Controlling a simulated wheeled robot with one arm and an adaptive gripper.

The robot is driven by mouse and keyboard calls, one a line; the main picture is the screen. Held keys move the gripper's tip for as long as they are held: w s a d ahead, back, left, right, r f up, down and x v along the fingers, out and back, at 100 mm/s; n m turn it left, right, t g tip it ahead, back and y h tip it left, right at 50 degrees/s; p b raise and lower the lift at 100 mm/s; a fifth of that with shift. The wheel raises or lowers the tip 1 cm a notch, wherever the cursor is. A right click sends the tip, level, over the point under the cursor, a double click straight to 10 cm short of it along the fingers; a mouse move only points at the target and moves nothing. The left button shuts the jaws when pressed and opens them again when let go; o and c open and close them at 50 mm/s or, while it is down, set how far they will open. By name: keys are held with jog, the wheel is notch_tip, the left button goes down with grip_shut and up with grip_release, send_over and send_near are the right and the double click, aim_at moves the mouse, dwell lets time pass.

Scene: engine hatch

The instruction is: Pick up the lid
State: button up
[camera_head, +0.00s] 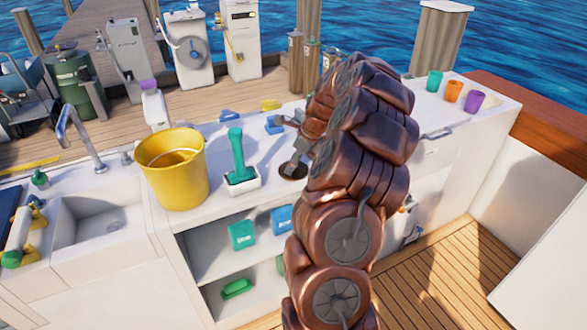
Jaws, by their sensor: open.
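A dark round disc (292,171), which looks like the lid, lies flat on the white counter, just right of a white tray holding a green-handled brush. My arm covers the area to its right. My gripper (296,158) is at the disc, its grey fingers pointing down over it. The gripper is open and partly hidden by my arm. I cannot tell whether the fingers touch the disc.
A yellow bucket (172,168) and the green brush (238,158) stand left of the disc. Small blue items (273,125) lie behind it. Several colored cups (453,91) stand at the counter's far right. A sink (97,220) is at left. Open shelves are below.

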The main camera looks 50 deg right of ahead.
jog(key=shift+c, duration=0.3)
jog(key=shift+f, duration=0.1)
jog(key=c, duration=1)
